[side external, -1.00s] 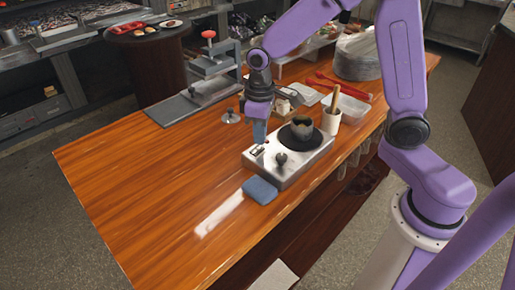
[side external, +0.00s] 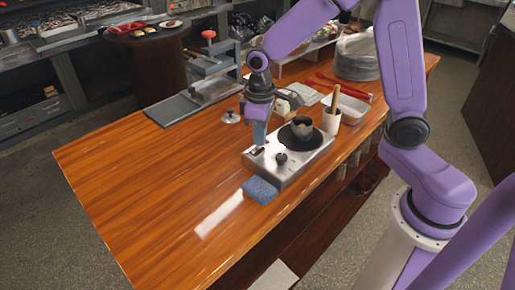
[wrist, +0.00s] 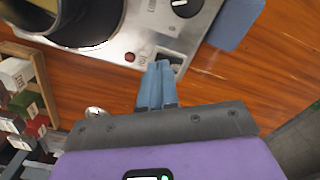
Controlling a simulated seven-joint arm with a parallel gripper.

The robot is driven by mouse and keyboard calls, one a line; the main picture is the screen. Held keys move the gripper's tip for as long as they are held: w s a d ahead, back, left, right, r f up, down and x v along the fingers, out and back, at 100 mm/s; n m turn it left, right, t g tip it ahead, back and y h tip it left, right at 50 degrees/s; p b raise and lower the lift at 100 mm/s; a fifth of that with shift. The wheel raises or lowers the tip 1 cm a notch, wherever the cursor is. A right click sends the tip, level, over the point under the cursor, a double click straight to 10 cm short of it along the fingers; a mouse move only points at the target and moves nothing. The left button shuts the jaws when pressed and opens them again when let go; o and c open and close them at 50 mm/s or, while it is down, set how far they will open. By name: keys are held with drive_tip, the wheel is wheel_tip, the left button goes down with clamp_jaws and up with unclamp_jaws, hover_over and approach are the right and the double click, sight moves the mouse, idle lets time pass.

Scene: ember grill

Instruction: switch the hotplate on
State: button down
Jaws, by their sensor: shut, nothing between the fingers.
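The hotplate (side external: 305,162) is a silver box near the table's right edge with a dark round plate, and a dark pot (side external: 302,127) stands on it. Its front panel has a black knob (wrist: 186,6), a small red indicator (wrist: 129,57) and a switch (wrist: 168,57) in a dark slot. I cannot tell whether the indicator is lit. My gripper (wrist: 158,66) is shut and empty, its blue fingers pointing at the panel. The fingertips are at the switch and partly cover it, so its position and any contact are unclear. In the side view the fingers (side external: 259,139) stand over the panel's left corner.
A blue sponge (side external: 260,190) lies just in front of the hotplate. A white cup with a wooden handle (side external: 331,121) stands behind it at the right. A metal press (side external: 209,75) and a small round lid (side external: 231,117) are at the back left. The left tabletop is clear.

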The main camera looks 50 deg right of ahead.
drive_tip(key=shift+f, duration=0.7)
idle(0.4)
drive_tip(key=shift+r, duration=3.55)
drive_tip(key=s+d+n, duration=0.1)
drive_tip(key=s+n, duration=0.2)
drive_tip(key=s, duration=0.9)
drive_tip(key=s+d+n, duration=0.2)
drive_tip(key=s+n, duration=0.1)
drive_tip(key=s, duration=0.9)
drive_tip(key=shift+s+d+f+n, duration=0.2)
drive_tip(key=shift+d+n, duration=0.05)
drive_tip(key=shift+n, duration=0.05)
